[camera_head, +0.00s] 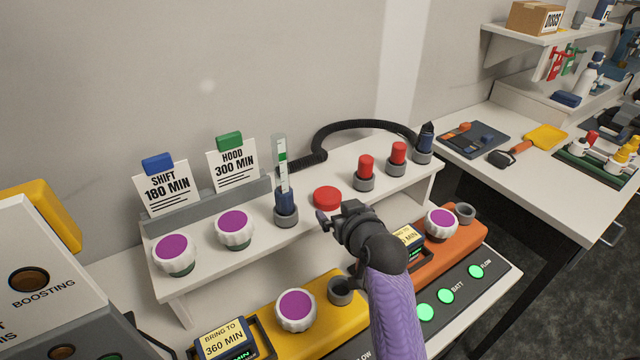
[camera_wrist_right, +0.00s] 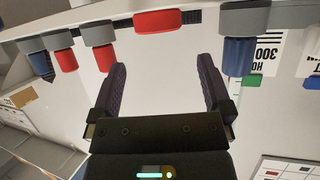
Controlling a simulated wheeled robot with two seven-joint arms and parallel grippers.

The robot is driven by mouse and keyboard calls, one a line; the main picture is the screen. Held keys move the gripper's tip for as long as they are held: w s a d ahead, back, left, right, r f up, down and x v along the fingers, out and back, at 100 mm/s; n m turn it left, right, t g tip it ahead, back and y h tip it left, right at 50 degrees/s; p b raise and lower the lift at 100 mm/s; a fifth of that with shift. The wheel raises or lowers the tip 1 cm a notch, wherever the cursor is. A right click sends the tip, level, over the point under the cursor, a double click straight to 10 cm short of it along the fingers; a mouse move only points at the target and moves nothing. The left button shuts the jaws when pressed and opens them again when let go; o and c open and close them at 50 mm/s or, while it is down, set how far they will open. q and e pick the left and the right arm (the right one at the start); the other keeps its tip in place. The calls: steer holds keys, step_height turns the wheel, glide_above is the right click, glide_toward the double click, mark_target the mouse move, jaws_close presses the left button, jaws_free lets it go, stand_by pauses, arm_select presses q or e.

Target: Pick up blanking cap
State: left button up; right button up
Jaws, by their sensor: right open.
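A low, round red cap (camera_head: 327,198), which looks like the blanking cap, sits on the white raised shelf, between the blue-based tube and the two red plugs. It also shows in the right wrist view (camera_wrist_right: 162,21), beyond the fingertips and roughly centred between them. My right gripper (camera_head: 335,215) is close in front of the cap in the head view, partly hidden by its own wrist. In the wrist view its two dark fingers (camera_wrist_right: 162,66) are apart with nothing between them. My left gripper is not in view.
Red plugs (camera_head: 366,166) in grey sockets and a dark blue nozzle (camera_head: 425,140) stand right of the cap. A tube in a blue holder (camera_head: 286,202) stands close left. Purple-topped knobs (camera_head: 234,228) are farther left. A yellow unit (camera_head: 250,318) and orange unit (camera_head: 455,255) lie in front.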

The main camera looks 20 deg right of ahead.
mark_target(330, 198)
steer(key=b+x, duration=0.3)
steer(key=x, duration=0.5)
steer(key=shift+w+d+f, duration=0.2)
steer(key=shift+w, duration=0.2)
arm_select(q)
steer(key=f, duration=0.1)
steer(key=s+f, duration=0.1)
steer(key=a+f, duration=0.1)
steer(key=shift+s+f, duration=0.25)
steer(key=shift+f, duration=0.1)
arm_select(e)
steer(key=shift+r, duration=0.1)
steer(key=shift+c, duration=0.3)
steer(key=c, duration=0.7)
steer(key=shift+c, duration=1)
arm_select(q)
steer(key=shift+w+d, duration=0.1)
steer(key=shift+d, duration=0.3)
